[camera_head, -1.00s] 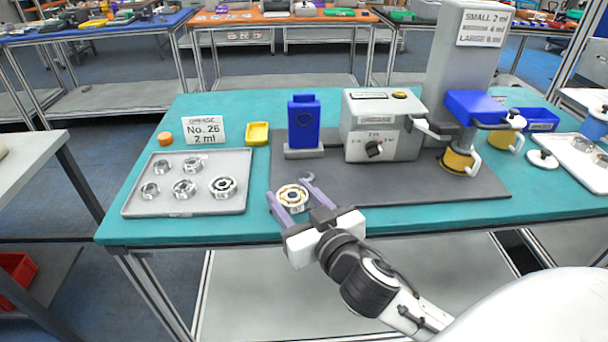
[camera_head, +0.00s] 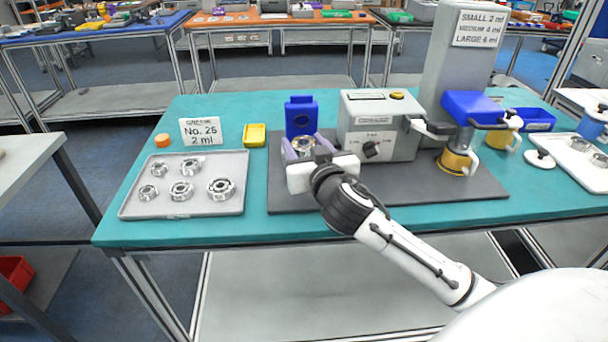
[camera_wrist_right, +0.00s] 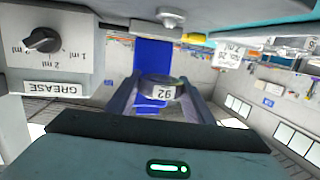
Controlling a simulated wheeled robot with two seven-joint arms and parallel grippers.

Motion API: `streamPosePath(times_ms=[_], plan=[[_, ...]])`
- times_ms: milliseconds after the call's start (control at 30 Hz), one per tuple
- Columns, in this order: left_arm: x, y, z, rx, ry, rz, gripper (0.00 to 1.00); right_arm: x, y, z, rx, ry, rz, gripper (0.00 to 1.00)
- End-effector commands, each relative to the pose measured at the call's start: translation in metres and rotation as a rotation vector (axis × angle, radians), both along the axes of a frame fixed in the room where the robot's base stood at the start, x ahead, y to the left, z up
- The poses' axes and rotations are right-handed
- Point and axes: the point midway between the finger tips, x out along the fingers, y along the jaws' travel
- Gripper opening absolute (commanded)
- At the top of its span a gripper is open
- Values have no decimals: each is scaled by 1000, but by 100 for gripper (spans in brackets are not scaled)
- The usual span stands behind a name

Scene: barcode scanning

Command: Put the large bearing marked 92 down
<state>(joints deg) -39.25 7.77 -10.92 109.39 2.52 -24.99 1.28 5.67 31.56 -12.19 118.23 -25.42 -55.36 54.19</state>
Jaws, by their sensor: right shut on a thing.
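My right gripper (camera_head: 303,149) is shut on the large bearing (camera_head: 304,144), a silver ring held between two purple fingers. In the right wrist view the bearing (camera_wrist_right: 158,84) shows between the fingertips, its "92" label upside down toward the camera. The gripper holds it right in front of the blue upright device (camera_head: 301,112), which also shows behind the bearing in the wrist view (camera_wrist_right: 152,55). The bearing looks raised above the dark grey mat (camera_head: 420,185). Whether it touches the blue device I cannot tell. My left gripper is out of view.
A grey tray (camera_head: 150,211) with several bearings lies at left, with a sign (camera_head: 200,131), yellow dish (camera_head: 254,135) and orange disc (camera_head: 162,140) behind it. The grease machine (camera_head: 380,125) stands close right of my gripper. The mat's front right is clear.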

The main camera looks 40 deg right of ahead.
Motion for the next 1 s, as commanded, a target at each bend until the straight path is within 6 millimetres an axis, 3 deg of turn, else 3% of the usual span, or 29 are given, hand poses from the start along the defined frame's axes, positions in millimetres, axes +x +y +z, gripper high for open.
streamPosePath(times_ms=[500, 967, 1000], plan=[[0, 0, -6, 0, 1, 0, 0, 0, 0, -68, -1, -2, 0, 18], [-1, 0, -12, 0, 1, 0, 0, 0, 0, -77, 0, -4, 1, 18], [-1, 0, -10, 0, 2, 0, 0, 0, 0, -76, 1, -1, 1, 54]])
